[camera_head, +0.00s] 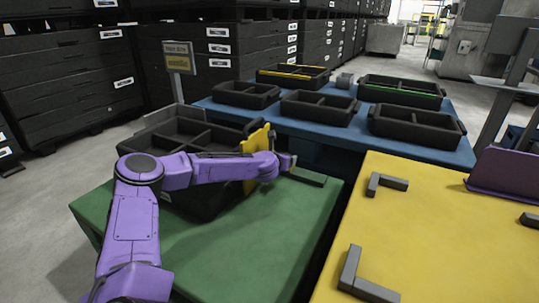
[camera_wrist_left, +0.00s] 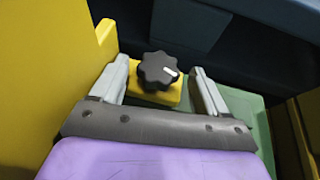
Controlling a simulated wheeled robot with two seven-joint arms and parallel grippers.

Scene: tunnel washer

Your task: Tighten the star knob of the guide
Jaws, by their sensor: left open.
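The star knob (camera_wrist_left: 158,70) is black and lobed, with a white mark on its right side. It sits on a small yellow block (camera_wrist_left: 150,95) in the left wrist view. My left gripper (camera_wrist_left: 160,74) is open, with one grey finger on each side of the knob and gaps to both. In the head view my left gripper (camera_head: 287,163) is at the right side of the upright yellow guide (camera_head: 257,143), above the green table. The knob cannot be made out there. My right gripper is not in view.
A black divided crate (camera_head: 182,138) stands on the green table (camera_head: 265,240) behind my left arm. Several black bins stand on the blue table (camera_head: 385,145). The yellow table (camera_head: 420,235) on the right carries dark angle brackets (camera_head: 388,183) and a purple panel (camera_head: 503,174).

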